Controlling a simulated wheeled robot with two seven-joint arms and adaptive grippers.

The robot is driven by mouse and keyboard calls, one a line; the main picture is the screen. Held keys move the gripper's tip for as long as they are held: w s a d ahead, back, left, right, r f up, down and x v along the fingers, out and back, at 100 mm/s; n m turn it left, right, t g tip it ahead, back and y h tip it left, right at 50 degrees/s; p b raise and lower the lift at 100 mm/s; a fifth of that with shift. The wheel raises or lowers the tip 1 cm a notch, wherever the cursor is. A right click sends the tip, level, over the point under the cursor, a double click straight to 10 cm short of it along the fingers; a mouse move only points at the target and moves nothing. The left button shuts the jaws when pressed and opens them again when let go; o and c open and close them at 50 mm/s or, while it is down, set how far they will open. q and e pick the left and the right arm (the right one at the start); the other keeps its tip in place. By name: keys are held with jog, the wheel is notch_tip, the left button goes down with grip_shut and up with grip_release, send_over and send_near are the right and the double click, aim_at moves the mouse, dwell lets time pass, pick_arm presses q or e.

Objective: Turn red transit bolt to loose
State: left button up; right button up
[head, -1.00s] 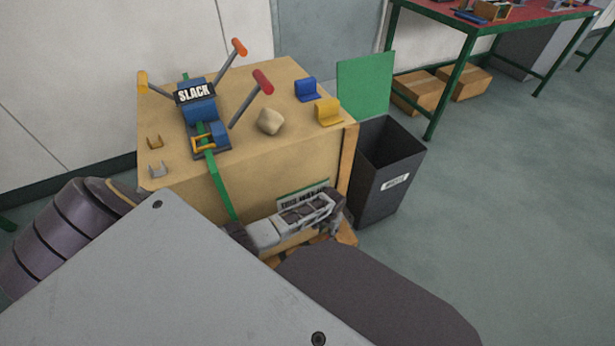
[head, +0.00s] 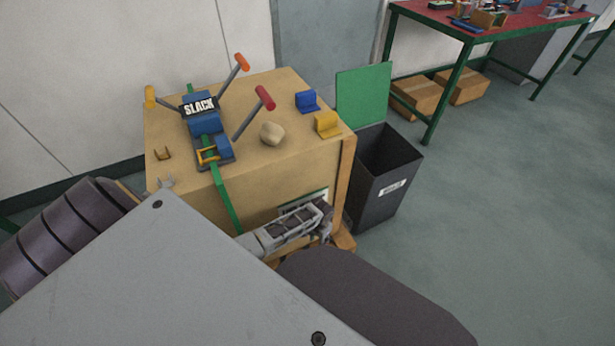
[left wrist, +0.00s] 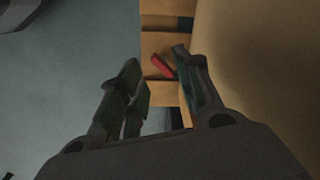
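A tan crate (head: 280,95) stands in front of me in the head view. A small red bar (left wrist: 161,66), which may be the red transit bolt, shows in the left wrist view, by the crate's wooden slats (left wrist: 160,45). My left gripper (head: 325,222) is low at the crate's front face in the head view. In the left wrist view its fingers (left wrist: 157,70) are apart, with the red bar at the gap, close to the right-hand fingertip. I cannot tell whether they touch. The bar does not show in the head view. My right gripper is not in view.
On the crate are a blue strap tensioner (head: 205,125) marked SLACK, levers with yellow, orange and red grips (head: 264,97), a pale lump (head: 272,133), and blue and yellow brackets (head: 327,124). A dark bin (head: 380,185) stands close right. Open floor lies beyond it.

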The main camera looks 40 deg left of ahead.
pick_arm(q)
jog(key=shift+m, duration=0.8)
jog(key=s, duration=0.2)
jog(key=s+a+p, duration=0.2)
jog(key=s, duration=0.1)
jog(key=shift+s+f, duration=0.25)
jog(key=shift+s, duration=0.05)
